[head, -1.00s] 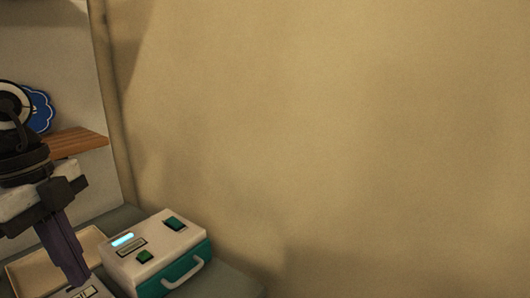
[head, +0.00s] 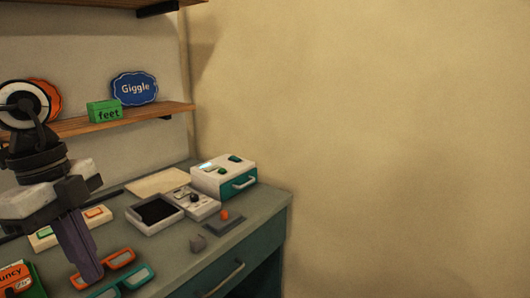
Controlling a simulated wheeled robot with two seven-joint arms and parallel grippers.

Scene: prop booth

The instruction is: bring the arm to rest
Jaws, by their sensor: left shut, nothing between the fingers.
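My left arm comes in from the left edge of the head view. My left gripper (head: 92,270) points down over the left part of the grey-green counter (head: 255,212), and its purple-grey fingers are together with nothing between them. The fingertips show beside a pair of orange glasses (head: 118,257); I cannot tell how high above the counter they are. My right gripper is not in view.
A wooden shelf (head: 165,111) holds a blue "Giggle" sign (head: 134,98) and a green "feet" block (head: 104,111).

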